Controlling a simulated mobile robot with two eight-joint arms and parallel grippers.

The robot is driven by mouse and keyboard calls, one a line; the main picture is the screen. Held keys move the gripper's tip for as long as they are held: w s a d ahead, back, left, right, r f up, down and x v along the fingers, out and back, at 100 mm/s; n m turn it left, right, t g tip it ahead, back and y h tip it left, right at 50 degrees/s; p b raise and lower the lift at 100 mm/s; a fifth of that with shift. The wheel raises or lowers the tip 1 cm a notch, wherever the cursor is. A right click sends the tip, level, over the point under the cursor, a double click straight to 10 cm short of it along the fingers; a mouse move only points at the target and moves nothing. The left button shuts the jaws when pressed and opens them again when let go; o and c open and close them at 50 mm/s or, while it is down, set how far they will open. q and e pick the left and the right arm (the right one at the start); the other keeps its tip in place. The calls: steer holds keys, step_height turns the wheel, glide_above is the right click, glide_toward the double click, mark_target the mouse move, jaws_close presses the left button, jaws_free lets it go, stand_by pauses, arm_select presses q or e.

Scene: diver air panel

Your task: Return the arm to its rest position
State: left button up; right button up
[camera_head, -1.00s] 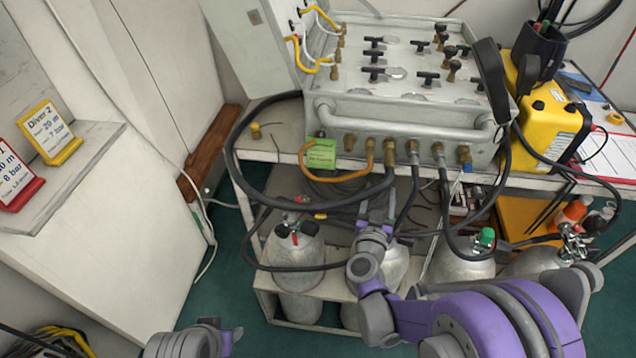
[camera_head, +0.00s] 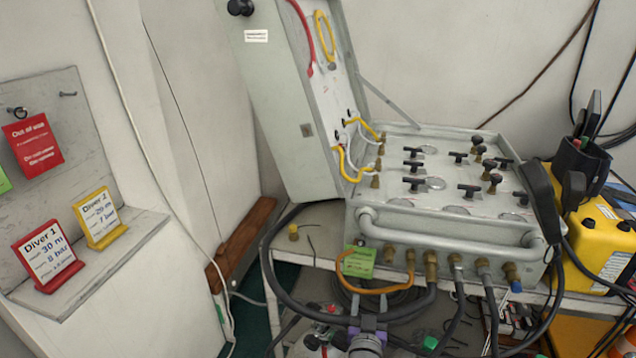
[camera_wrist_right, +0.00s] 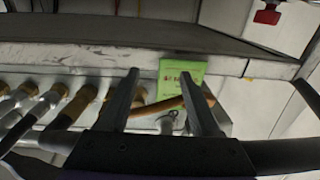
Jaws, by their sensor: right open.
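My right gripper (camera_wrist_right: 158,75) is open and empty in the right wrist view, its two dark fingers pointing at the panel's front. A green tag (camera_wrist_right: 182,78) shows beyond and between the fingers; I cannot tell how far off it is. In the head view my right wrist (camera_head: 367,335), purple and grey, is at the bottom edge, below the grey air panel (camera_head: 450,222) and its green tag (camera_head: 359,262). The rest of the right arm is out of the picture. My left gripper is in neither current view.
Black hoses (camera_head: 272,285) and an orange hose (camera_head: 390,288) hang from the panel front near my right wrist. A yellow case (camera_head: 600,235) stands right of the panel. Red and yellow diver cards (camera_head: 100,218) stand on the left shelf. A small yellow piece (camera_head: 293,232) sits on the bench.

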steer(key=s+a+r+n+g+y, duration=0.2)
steer(key=s+a+n+g+y, duration=0.3)
steer(key=s+a+y, duration=0.4)
steer(key=s+d+f+m+g+h, duration=0.1)
steer(key=s+d+f+g, duration=0.15)
steer(key=s, duration=0.45)
steer(key=s+d+f+g+h, duration=0.2)
steer(key=s+d, duration=0.2)
steer(key=s, duration=0.3)
steer(key=s+d+f+m+g+h, duration=0.1)
steer(key=s+d+f+g, duration=0.2)
steer(key=s, duration=0.4)
arm_select(q)
step_height(320, 180, up, 14)
steer(key=w+p, duration=0.2)
steer(key=p, duration=1.1)
steer(key=shift+t, duration=0.3)
arm_select(e)
step_height(320, 180, up, 14)
steer(key=w, duration=0.2)
steer(key=shift+a+r+t, duration=0.15)
steer(key=shift+r+t, duration=0.05)
steer(key=shift+t, duration=0.15)
